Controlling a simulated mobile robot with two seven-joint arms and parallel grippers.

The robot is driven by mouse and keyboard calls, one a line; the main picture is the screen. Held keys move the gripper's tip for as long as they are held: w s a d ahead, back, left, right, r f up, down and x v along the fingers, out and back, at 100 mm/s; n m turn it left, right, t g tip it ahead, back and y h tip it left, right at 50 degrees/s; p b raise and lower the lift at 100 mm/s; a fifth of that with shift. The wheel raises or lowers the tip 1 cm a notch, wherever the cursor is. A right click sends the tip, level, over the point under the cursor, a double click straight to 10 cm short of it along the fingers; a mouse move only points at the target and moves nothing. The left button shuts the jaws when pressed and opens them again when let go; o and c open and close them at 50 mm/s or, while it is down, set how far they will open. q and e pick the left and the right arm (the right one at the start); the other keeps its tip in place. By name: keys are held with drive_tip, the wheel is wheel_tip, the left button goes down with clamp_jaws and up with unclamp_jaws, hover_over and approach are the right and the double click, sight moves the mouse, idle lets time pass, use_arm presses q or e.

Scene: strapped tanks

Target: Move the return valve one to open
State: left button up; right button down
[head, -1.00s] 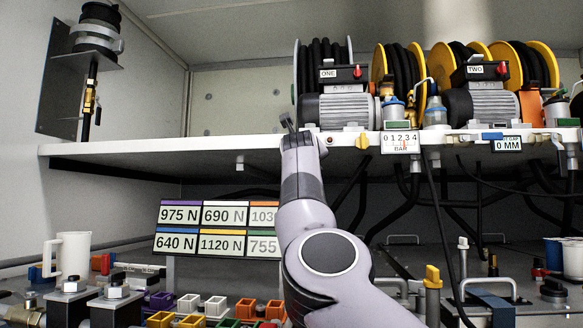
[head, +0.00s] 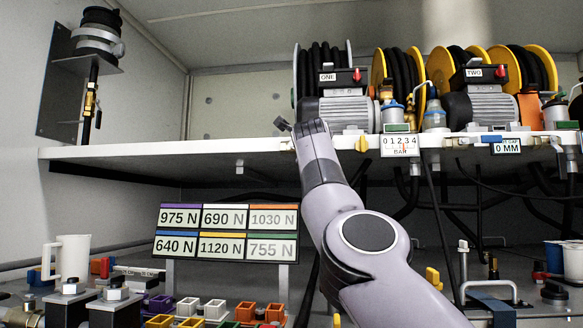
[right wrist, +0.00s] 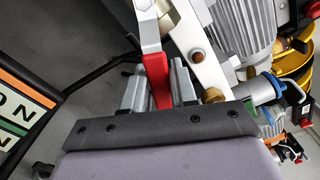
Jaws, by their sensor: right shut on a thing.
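My right gripper (right wrist: 160,84) is shut on a red handle (right wrist: 156,72) in the right wrist view, with one grey finger on each side. The handle hangs from a pale metal lever (right wrist: 149,28) beside a white rail. No label on it is readable, so I cannot confirm it is return valve one. In the head view my right gripper (head: 283,125) is at the shelf's front edge, left of the pump marked ONE (head: 342,110). The handle is hidden there, and its exact angle is unclear. My left gripper is not in view.
The white shelf (head: 200,148) carries hose reels (head: 323,62) and the pump marked TWO (head: 482,104). A yellow handle (head: 363,143) and a BAR gauge plate (head: 400,147) sit on its front edge. Force label plates (head: 226,232) stand below, left of my arm.

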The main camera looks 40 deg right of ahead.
drive_tip(key=shift+s+d+r+n, duration=0.15)
drive_tip(key=shift+r+n, duration=0.3)
drive_tip(key=shift+n, duration=0.25)
wheel_tip(320, 180, up, 2)
drive_tip(key=n+p, duration=0.1)
drive_tip(key=n, duration=0.2)
drive_tip(key=shift+s+d+p, duration=0.1)
drive_tip(key=shift+s+p, duration=0.05)
drive_tip(key=shift+p, duration=0.15)
drive_tip(key=shift+f, duration=0.15)
drive_tip(key=c, duration=0.9)
unclamp_jaws()
drive_tip(key=b+v, duration=0.7)
drive_tip(key=v, duration=0.1)
drive_tip(key=shift+b, duration=0.3)
